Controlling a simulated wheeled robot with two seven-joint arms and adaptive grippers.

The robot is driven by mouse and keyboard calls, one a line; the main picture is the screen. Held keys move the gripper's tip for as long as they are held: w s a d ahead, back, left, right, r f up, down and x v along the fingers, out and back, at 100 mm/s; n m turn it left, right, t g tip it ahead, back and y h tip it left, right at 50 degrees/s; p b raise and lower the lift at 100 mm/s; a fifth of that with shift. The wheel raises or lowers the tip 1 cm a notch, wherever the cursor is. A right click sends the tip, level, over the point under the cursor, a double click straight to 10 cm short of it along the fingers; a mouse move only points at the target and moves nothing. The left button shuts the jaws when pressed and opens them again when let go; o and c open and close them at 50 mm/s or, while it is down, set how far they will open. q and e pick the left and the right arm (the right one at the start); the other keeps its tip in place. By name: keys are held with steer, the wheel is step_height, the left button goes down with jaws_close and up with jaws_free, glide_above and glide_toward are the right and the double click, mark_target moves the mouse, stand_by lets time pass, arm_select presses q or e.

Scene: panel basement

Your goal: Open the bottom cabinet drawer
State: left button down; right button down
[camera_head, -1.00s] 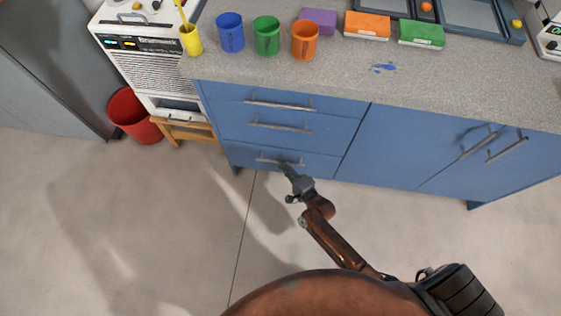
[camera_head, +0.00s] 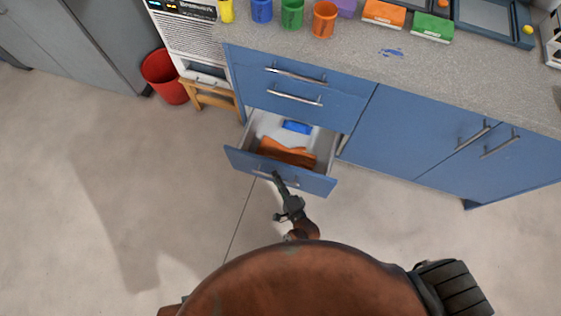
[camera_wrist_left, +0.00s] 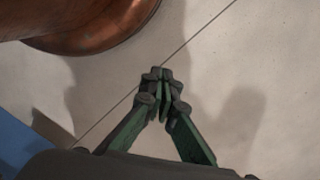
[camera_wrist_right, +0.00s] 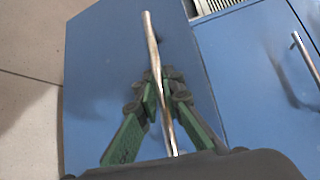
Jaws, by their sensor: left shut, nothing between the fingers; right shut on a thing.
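The bottom drawer (camera_head: 250,161) of the blue cabinet (camera_head: 395,135) is pulled well out. An orange-brown item (camera_head: 289,152) and a blue item (camera_head: 297,127) lie inside it. My right gripper (camera_head: 277,178) is at the drawer's front. In the right wrist view, my right gripper (camera_wrist_right: 163,88) is shut on the drawer's metal handle (camera_wrist_right: 151,40), with the blue drawer front behind it. In the left wrist view, my left gripper (camera_wrist_left: 158,78) is shut and empty above the bare floor. It is not visible in the head view.
The two upper drawers (camera_head: 298,84) are shut. A red bucket (camera_head: 165,78) and a small wooden stool (camera_head: 212,97) stand left of the cabinet. Coloured cups and boxes stand on the worktop (camera_head: 440,72). The floor (camera_head: 130,185) in front is clear.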

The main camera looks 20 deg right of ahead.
steer(key=shift+s+a, duration=0.25)
steer(key=shift+s, duration=0.25)
steer(key=shift+s+a, duration=0.25)
steer(key=shift+s, duration=0.2)
steer(key=c, duration=2.1)
jaws_free()
steer(key=shift+a, duration=0.15)
